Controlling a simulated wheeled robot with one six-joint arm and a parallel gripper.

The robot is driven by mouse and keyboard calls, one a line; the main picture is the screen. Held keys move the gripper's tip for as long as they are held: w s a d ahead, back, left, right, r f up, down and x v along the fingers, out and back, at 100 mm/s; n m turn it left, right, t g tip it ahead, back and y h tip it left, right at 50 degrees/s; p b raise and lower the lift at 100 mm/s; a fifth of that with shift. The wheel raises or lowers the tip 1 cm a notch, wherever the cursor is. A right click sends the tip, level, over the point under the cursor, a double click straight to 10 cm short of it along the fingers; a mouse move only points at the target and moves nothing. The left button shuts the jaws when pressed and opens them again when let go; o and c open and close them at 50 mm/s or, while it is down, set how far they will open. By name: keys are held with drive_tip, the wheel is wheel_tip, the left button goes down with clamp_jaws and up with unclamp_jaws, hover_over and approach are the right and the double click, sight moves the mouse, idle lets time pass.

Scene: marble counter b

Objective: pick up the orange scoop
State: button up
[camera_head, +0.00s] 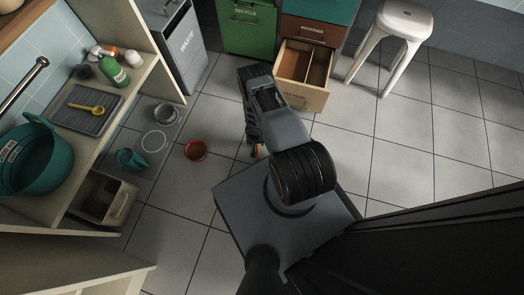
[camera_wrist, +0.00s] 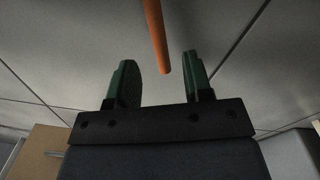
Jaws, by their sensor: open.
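The orange scoop (camera_wrist: 156,35) shows in the wrist view only as a slim orange rod. Its near end lies between the fingertips of my gripper (camera_wrist: 161,68), with gaps on both sides; the rest runs out of the top of the frame. My gripper is open, with its two dark green fingers apart. In the head view a small orange bit (camera_head: 257,152) shows beside my arm, probably the same scoop. My arm hides most of that spot, and the fingers cannot be made out there.
An orange-red bowl (camera_head: 195,151), a grey bowl (camera_head: 166,113) and a teal cup (camera_head: 130,159) are at left. A yellow spoon (camera_head: 86,107) lies on a grey tray (camera_head: 74,121). An open drawer (camera_head: 305,96) and white stool (camera_head: 392,38) stand behind. Tiled floor at right is clear.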

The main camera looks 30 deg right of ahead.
sight(257, 145)
wheel_tip(257, 145, down, 4)
drive_tip(key=b, duration=0.4)
drive_tip(key=shift+f, duration=0.2)
drive_tip(key=shift+r, duration=0.1)
drive_tip(key=shift+c, duration=0.4)
clamp_jaws()
